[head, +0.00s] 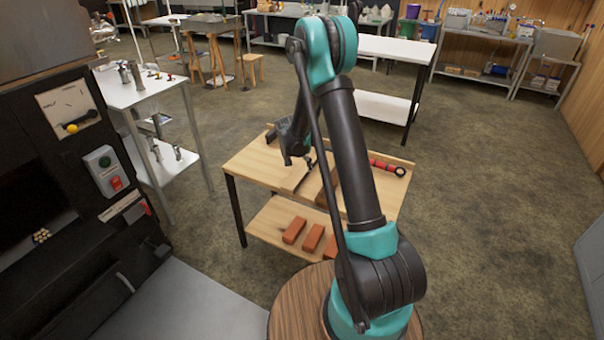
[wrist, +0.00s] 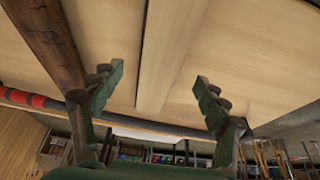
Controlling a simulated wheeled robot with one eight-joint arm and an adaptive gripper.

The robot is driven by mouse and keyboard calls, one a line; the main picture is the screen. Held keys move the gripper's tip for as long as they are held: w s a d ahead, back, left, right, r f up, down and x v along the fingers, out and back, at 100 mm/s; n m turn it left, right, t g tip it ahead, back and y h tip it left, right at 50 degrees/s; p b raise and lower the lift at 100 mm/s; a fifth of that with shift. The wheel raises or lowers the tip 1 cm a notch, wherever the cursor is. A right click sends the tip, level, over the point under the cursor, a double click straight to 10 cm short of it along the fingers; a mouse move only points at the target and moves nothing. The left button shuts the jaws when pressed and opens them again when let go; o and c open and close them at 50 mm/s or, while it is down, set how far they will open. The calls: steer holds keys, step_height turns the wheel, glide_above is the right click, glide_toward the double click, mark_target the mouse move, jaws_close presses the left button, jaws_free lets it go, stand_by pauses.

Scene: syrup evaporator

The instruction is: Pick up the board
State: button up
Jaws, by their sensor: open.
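A long, pale wooden strip, which looks like the board (wrist: 172,45), lies on the pale wooden table top in the wrist view. It runs between the two fingers of my gripper (wrist: 159,73), which stand apart on either side with nothing held. I cannot tell how far the fingertips are above the strip. In the head view my gripper (head: 293,158) is over the left-middle of the small wooden table (head: 250,166). There the board is hard to make out, partly behind my arm.
A dark brown wooden piece (wrist: 47,40) lies beside the strip, to the left in the wrist view. A red and black tool (head: 386,168) lies on the table's right part. Brick-coloured blocks (head: 293,230) sit on the lower shelf. A white table (head: 140,88) stands at left.

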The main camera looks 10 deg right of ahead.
mark_target(301, 170)
steer(key=shift+x, duration=2.3)
steer(key=shift+s, duration=0.1)
steer(key=c, duration=1.5)
